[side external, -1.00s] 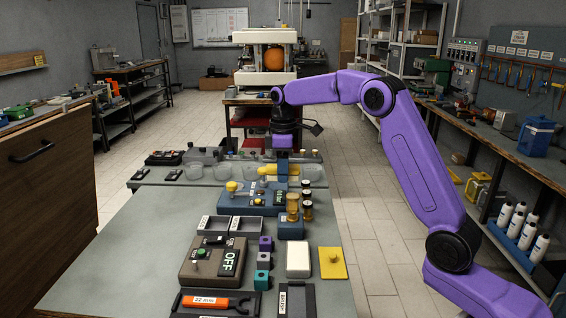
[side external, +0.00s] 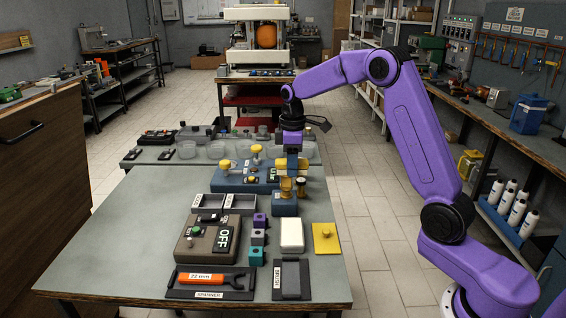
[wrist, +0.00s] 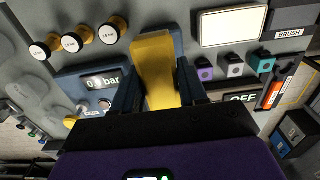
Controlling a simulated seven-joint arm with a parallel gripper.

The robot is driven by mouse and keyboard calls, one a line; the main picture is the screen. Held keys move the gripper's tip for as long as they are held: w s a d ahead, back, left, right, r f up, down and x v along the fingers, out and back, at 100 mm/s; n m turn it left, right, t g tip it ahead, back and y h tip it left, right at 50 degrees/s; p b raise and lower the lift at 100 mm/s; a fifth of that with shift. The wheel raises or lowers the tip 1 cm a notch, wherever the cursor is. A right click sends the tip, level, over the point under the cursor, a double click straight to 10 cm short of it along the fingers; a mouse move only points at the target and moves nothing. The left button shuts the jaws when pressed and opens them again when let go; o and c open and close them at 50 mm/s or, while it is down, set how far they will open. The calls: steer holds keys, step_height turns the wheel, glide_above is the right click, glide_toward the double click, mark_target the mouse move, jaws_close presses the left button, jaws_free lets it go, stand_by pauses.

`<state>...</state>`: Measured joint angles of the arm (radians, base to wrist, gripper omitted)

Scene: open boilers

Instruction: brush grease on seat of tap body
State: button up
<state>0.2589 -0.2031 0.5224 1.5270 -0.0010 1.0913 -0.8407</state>
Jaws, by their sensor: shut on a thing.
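My gripper (wrist: 158,85) is shut on a yellow piece (wrist: 154,65), probably the brush; its tip points away from the wrist. In the side view my gripper (side external: 292,165) is low over the right end of a blue unit (side external: 228,184) with yellow knobs. That unit's pressure display (wrist: 104,82) shows to the left of the fingers in the wrist view. The tray labelled BRUSH (side external: 277,277) shows no yellow tool in it. I cannot pick out the tap body or its seat for certain; bristles and any contact below the gripper are hidden.
Brass cylinders with white caps (wrist: 74,38) stand close to the fingers. A white pad (side external: 291,234), a yellow plate (side external: 326,238), small cubes (side external: 258,237), an OFF box (side external: 207,243) and a spanner (side external: 209,277) lie nearer. The bench's left side (side external: 130,230) is clear.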

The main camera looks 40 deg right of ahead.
steer(key=shift+s+d, duration=0.35)
steer(key=shift+s, duration=0.1)
steer(key=shift+w+a, duration=1.95)
steer(key=shift+w, duration=0.05)
steer(key=shift+r, duration=4.05)
